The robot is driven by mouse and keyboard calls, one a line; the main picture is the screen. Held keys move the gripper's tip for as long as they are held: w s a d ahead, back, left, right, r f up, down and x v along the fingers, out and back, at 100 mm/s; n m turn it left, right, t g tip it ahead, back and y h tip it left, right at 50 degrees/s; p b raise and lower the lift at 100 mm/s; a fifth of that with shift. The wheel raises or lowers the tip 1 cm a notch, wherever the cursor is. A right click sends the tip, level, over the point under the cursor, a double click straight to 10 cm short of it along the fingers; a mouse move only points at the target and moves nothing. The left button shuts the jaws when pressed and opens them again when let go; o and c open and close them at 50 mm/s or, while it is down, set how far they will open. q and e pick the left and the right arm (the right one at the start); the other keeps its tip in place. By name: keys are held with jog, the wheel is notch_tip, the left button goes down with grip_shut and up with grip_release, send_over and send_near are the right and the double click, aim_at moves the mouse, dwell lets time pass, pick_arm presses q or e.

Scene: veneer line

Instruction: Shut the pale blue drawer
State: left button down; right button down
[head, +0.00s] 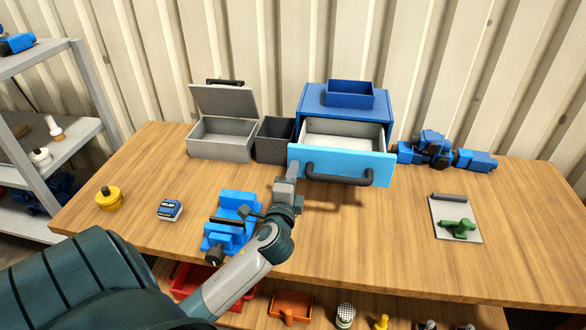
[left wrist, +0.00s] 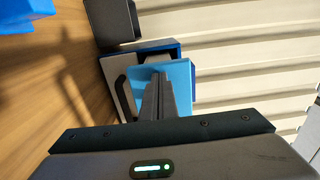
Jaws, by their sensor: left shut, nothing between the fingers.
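The pale blue drawer (head: 340,158) stands pulled out of a dark blue cabinet (head: 385,108) at the back of the workbench, and its pale, empty-looking inside shows. A dark curved handle (head: 338,178) crosses its front. My left gripper (head: 292,174) is shut and empty, with its tips at the left end of the drawer front. In the left wrist view the closed fingers (left wrist: 158,97) overlap the pale blue front (left wrist: 180,78); I cannot tell whether they touch it. My right gripper is in neither view.
A dark blue tray (head: 350,94) sits on the cabinet. An open grey box (head: 221,140) and a dark bin (head: 274,140) stand left of it. A blue vise (head: 232,222) lies beneath my left arm. Blue tools (head: 435,148) lie right. The front-right bench is mostly clear.

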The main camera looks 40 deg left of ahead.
aim_at(302, 139)
pick_arm(q)
jog(key=shift+w, duration=0.1)
dwell(0.3)
jog(key=b+x, duration=0.1)
jog(key=x, duration=1.3)
jog(key=shift+w+a, duration=0.3)
